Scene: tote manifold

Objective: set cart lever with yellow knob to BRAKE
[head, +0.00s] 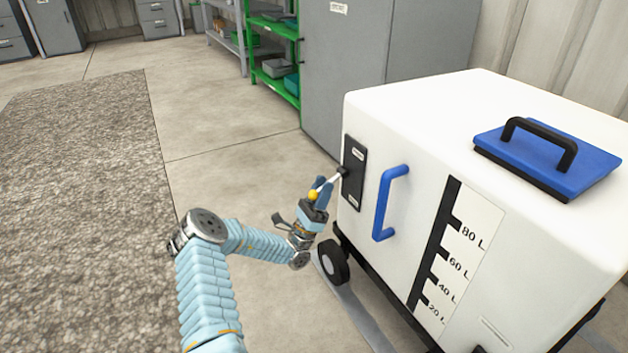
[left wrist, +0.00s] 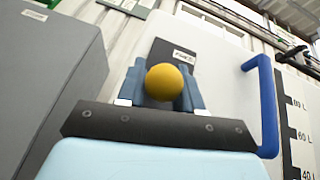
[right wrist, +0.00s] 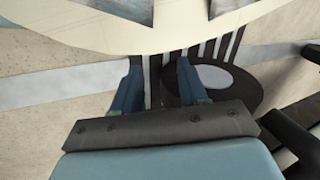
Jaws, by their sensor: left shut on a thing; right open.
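The white cart (head: 405,140) stands at the right in the head view. A black lever plate (head: 353,160) is on its side, with small labels at top and bottom that I cannot read. A lever sticks out from the plate's middle, to the left and slightly down, ending in the yellow knob (head: 313,195). My left gripper (head: 319,193) is shut on the knob. In the left wrist view the knob (left wrist: 165,82) sits between the two blue fingers, with the lever plate (left wrist: 163,48) behind. My right gripper (right wrist: 157,85) is open and empty in the right wrist view.
A blue handle (head: 390,203) stands out from the cart beside the plate. A blue lid with a black grip (head: 550,158) is on top. A cart wheel (head: 333,262) is below my left gripper. A grey cabinet (head: 345,75) stands behind. Floor at left is clear.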

